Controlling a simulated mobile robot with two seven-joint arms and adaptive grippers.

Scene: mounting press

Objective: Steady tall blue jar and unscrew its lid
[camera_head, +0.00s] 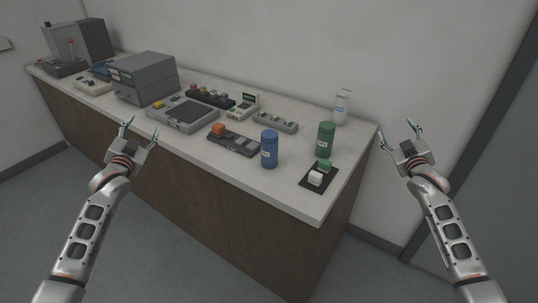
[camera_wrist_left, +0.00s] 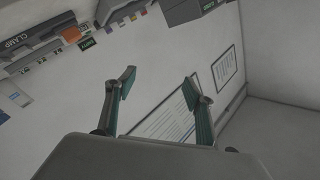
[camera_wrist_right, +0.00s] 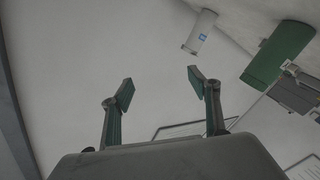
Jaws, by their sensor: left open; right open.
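I cannot make out the blue jar in either wrist view.
A green jar (camera_head: 326,137) stands right of the blue jar, with a dark mat (camera_head: 311,185) bearing small blocks before it. A white bottle (camera_head: 342,106) is at the back right. A tray with an orange block (camera_head: 218,128) lies left of the blue jar, with grey equipment (camera_head: 146,80) beyond.

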